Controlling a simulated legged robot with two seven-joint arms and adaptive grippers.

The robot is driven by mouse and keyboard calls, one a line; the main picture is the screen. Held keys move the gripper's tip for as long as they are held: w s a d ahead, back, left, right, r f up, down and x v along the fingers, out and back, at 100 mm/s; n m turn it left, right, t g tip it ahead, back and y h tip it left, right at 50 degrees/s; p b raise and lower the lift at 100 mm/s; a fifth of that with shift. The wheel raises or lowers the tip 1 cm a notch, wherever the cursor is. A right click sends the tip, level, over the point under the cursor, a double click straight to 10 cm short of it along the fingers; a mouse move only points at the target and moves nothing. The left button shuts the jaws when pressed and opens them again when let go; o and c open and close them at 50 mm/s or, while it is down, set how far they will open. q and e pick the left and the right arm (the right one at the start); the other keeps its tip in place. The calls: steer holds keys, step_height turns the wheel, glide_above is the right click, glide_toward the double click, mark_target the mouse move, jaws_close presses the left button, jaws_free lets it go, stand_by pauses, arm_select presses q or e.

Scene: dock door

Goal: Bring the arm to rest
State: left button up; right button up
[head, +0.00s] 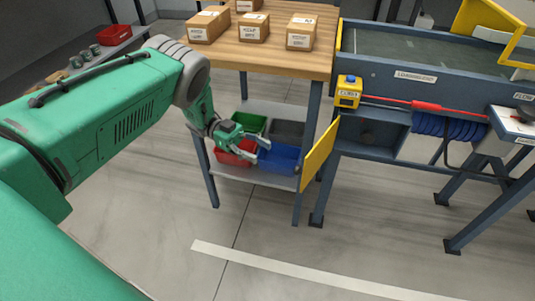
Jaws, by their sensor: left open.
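My left arm comes in from the left in the head view, large and green with a grey elbow joint. Its left gripper (262,148) is open, with nothing seen between its fingers. It shows in front of the lower shelf of the wooden-topped table (275,58), over the red bin and near the blue bin. Whether it touches a bin I cannot tell. My right gripper is not in view.
Several cardboard boxes (253,27) stand on the table. Its lower shelf holds a red bin (232,156), a green bin (248,123) and a blue bin (279,159). A blue dock frame (425,85) with a yellow plate (321,155) stands right. The front floor is clear.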

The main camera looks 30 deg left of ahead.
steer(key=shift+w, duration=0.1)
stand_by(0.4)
arm_select(q)
steer(key=w+d+n+t+y+p, duration=0.3)
steer(key=w+d+n+t, duration=0.15)
steer(key=n+t, duration=0.35)
steer(key=s+f+n+t+y+p, duration=0.3)
steer(key=s+f+n+y, duration=0.15)
steer(key=y, duration=0.25)
steer(key=s+a+r+n+g+y+p, duration=0.1)
steer(key=s+n+g+y, duration=0.2)
steer(key=s, duration=1.2)
steer(key=s+a+r+n+g+y+p, duration=0.1)
steer(key=s+g+y, duration=0.4)
steer(key=s, duration=0.9)
steer(key=shift+s+a+r+n+g+p, duration=0.15)
steer(key=shift+s+a+n+g+p, duration=0.25)
steer(key=shift+n+p, duration=0.45)
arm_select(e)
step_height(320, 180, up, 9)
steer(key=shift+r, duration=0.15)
arm_select(q)
steer(key=shift+w, duration=0.1)
steer(key=shift+c, duration=0.4)
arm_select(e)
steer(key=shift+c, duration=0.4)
arm_select(q)
steer(key=shift+c, duration=0.6)
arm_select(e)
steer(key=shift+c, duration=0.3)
